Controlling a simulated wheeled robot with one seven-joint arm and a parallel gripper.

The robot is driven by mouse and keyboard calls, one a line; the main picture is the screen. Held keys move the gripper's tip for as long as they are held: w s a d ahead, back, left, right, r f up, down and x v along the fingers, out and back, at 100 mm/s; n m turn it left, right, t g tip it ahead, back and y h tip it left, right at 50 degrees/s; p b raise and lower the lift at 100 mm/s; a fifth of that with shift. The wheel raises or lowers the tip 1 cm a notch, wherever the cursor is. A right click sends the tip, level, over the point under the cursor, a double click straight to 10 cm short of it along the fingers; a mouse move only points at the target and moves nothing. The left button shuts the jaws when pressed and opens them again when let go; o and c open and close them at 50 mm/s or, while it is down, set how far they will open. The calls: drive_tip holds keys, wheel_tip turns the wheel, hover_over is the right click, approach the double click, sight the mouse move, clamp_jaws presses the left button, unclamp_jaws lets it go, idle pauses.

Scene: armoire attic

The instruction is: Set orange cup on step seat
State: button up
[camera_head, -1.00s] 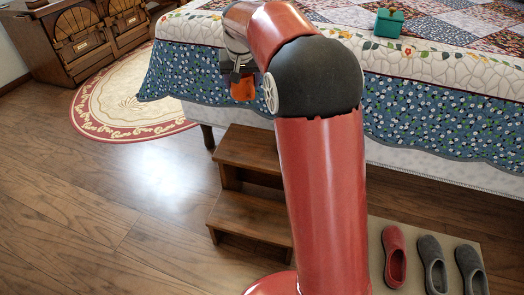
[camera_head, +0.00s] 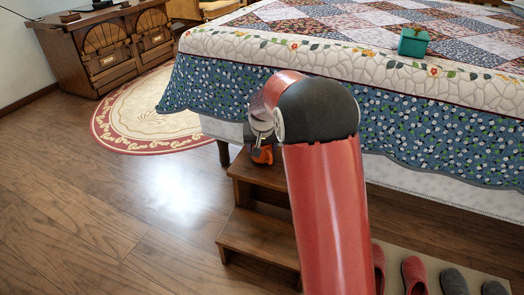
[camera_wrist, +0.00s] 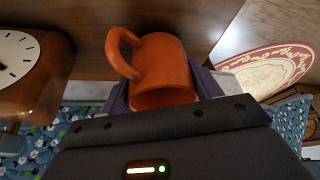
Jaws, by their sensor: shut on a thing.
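The orange cup (camera_head: 262,153) is in my gripper (camera_head: 261,138), at the top step of the dark wooden step seat (camera_head: 262,174) beside the bed. In the wrist view the cup (camera_wrist: 165,62) sits between the purple finger pads, with its handle on the upper left side. My gripper is shut on it. Wood surface shows behind the cup in the wrist view. I cannot tell whether the cup's base touches the step. My arm hides the right part of the step seat in the head view.
A wooden clock (camera_wrist: 30,70) with a white face is close to the left of the cup in the wrist view. The bed (camera_head: 400,120) rises right behind the step seat. Slippers (camera_head: 415,274) lie at the lower right. The floor to the left is clear.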

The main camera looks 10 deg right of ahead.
drive_tip(key=shift+f, duration=0.5)
drive_tip(key=o, duration=1.2)
drive_tip(key=shift+f, duration=0.1)
drive_tip(key=shift+c, duration=0.2)
